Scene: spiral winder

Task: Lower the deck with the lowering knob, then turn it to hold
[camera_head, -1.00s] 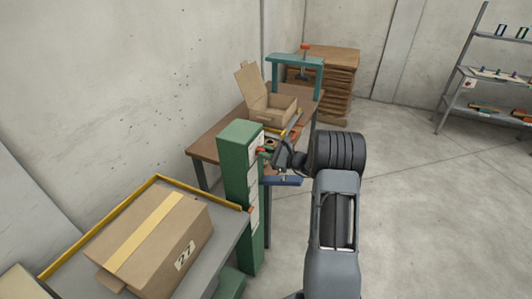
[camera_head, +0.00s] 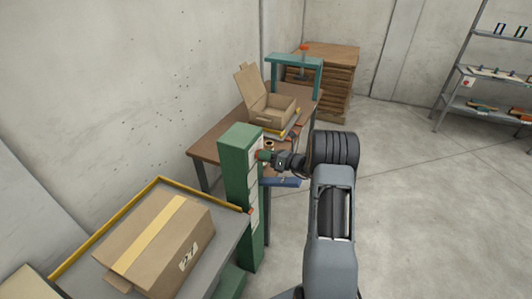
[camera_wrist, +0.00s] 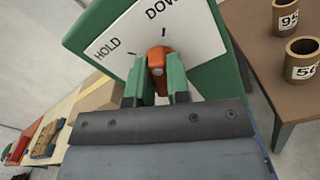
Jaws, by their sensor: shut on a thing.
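The orange lowering knob (camera_wrist: 156,60) sits on a white dial plate (camera_wrist: 195,35) marked HOLD and DOWN, on a green post (camera_head: 240,195). The knob's upper end appears to point to the DOWN mark; its lower part is hidden between my fingers. My gripper (camera_wrist: 153,84) is shut on the knob, and it also shows in the head view (camera_head: 271,157) against the post's right side. The grey deck (camera_head: 219,252) with yellow rails stands at lower left. It carries a taped cardboard carton (camera_head: 130,254).
A brown bench (camera_head: 208,150) stands behind the post with an open carton (camera_head: 270,108), a teal frame (camera_head: 293,62) and paper tubes (camera_wrist: 296,58). Stacked wood (camera_head: 336,72) stands behind, a shelf rack (camera_head: 465,70) at right. The floor at right is clear.

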